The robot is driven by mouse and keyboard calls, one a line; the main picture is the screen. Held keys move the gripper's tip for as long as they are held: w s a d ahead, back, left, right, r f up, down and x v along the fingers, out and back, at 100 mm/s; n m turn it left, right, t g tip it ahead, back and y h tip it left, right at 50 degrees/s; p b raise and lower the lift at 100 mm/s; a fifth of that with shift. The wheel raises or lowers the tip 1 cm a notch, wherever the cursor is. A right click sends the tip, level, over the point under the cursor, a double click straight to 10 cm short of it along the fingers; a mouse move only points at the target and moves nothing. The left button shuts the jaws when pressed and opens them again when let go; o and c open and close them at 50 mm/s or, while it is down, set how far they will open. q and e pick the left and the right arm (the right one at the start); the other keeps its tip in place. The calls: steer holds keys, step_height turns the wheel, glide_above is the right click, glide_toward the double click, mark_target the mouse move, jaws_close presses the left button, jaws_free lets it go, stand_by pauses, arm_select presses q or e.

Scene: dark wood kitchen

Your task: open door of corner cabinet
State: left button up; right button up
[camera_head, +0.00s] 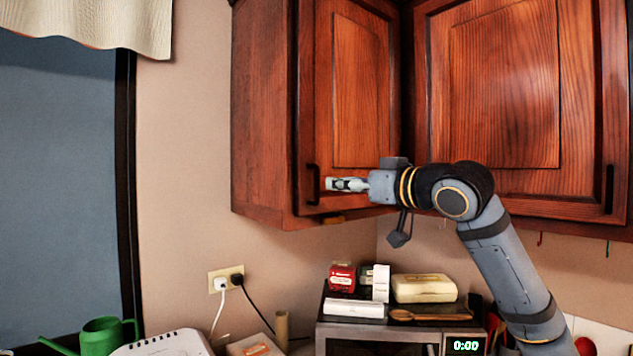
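The corner cabinet is reddish-brown wood and hangs on the wall in the upper middle. Its door (360,85) looks shut. A dark vertical handle (313,185) is at the door's lower left. My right gripper (334,184) is in front of the door's lower part, with its pale fingers pointing left at the handle. The fingertips are just right of the handle, and a small gap seems to show between them. Whether the fingers are parted cannot be made out from this side. My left gripper is not in view.
Another wall cabinet (500,90) adjoins on the right, with its own dark handle (609,188). Below stands a microwave (390,335) with a red box (342,277), a cream case (424,289) and a wooden spoon (430,315) on top. The wall left of the corner cabinet is clear.

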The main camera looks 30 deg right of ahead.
mark_target(319, 182)
steer(key=w+p, duration=0.2)
steer(key=w, duration=0.1)
steer(key=w+p, duration=0.2)
steer(key=w, duration=0.1)
steer(key=w+p, duration=0.2)
steer(key=shift+w+a+r, duration=0.15)
steer(key=shift+w+a, duration=0.25)
steer(key=shift+w, duration=0.2)
steer(key=shift+s, duration=0.1)
steer(key=shift+c, duration=0.3)
jaws_close()
